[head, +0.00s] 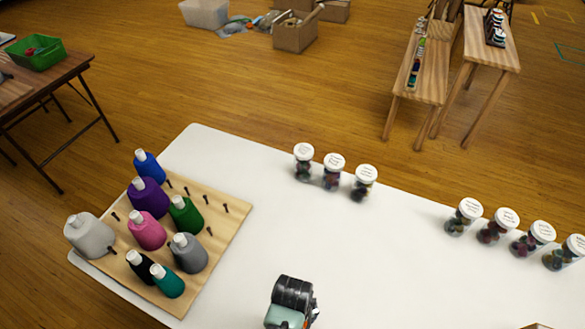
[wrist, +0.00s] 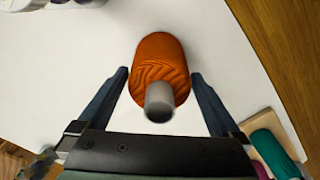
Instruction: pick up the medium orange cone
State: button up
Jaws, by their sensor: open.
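The orange cone (wrist: 160,58) is in the wrist view, a ribbed orange thread body with a grey tip (wrist: 159,100) pointing toward my gripper. It is on the white table and appears upright. My gripper (wrist: 160,73) is open, with one dark finger on each side of the cone. The cone lines up between the fingers, and a narrow gap shows on both sides. I cannot tell how far the fingertips are above or down along it. In the head view the orange cone does not show; part of my arm stands at the bottom middle.
A wooden peg board (head: 226,232) with several coloured cones stands at the table's left end; its corner also shows in the wrist view (wrist: 262,122). Several white-lidded jars (head: 334,172) line the far edge. The white table (head: 330,235) is clear between them.

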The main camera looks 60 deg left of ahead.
jog(key=c, duration=1.2)
jog(key=shift+r, duration=0.15)
